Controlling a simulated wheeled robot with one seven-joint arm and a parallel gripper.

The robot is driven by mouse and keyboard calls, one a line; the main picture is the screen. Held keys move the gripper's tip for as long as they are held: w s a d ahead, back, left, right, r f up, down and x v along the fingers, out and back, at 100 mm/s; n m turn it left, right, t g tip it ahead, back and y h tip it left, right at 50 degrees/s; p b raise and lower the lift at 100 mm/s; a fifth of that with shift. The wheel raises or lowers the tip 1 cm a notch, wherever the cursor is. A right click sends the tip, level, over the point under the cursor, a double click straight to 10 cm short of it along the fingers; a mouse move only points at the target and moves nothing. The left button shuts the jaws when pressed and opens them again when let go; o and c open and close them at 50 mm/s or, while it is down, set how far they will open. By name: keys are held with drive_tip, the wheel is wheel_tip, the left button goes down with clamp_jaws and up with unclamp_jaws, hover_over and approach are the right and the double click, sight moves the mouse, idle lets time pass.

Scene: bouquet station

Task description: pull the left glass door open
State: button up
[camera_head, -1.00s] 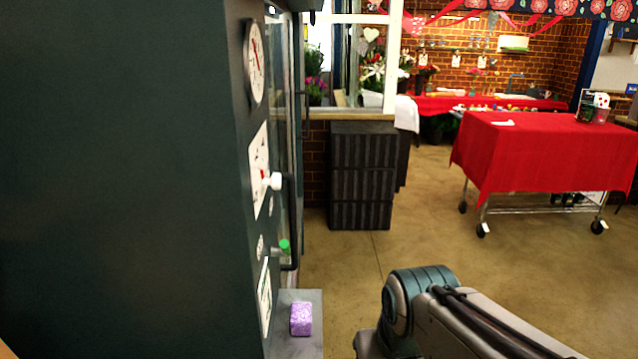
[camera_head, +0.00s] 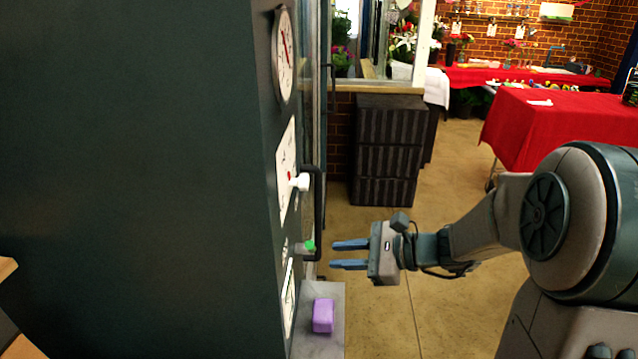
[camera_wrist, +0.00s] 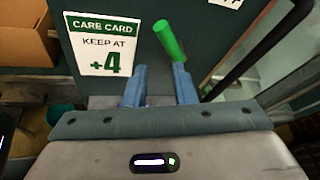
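The dark green cabinet (camera_head: 130,180) fills the left of the head view, its front seen nearly edge-on. A black vertical bar handle (camera_head: 320,205) stands out from the front beside the glass (camera_head: 312,85), which is seen as a thin strip. In the wrist view the black handle (camera_wrist: 265,45) runs slanting at the upper right, outside the fingers. My gripper (camera_head: 334,255) is open and empty, its blue fingers pointing at the cabinet near the handle's lower end. A green-tipped knob (camera_head: 309,245) is just beyond the fingertips; in the wrist view the green piece (camera_wrist: 169,40) appears above them.
A white knob (camera_head: 300,182), a round gauge (camera_head: 284,55) and a care card (camera_wrist: 101,45) are on the cabinet front. A purple block (camera_head: 323,315) lies on a grey ledge (camera_head: 318,345) below.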

sight(321, 195)
drive_tip(key=w+d+r+m+t+y+p, duration=0.1)
drive_tip(key=w+d+m+t, duration=0.2)
drive_tip(key=w+m, duration=0.15)
drive_tip(key=w+d+r+m+t, duration=0.1)
drive_tip(key=w+d+m+t, duration=0.1)
drive_tip(key=w+m+t, duration=0.25)
drive_tip(key=shift+n+g, duration=0.35)
drive_tip(key=shift+n, duration=0.05)
drive_tip(key=p+x, duration=0.3)
drive_tip(key=x, duration=1.1)
drive_tip(key=shift+w+d+r+p, duration=0.15)
drive_tip(key=shift+w+p, duration=0.1)
drive_tip(key=shift+p, duration=0.15)
clamp_jaws()
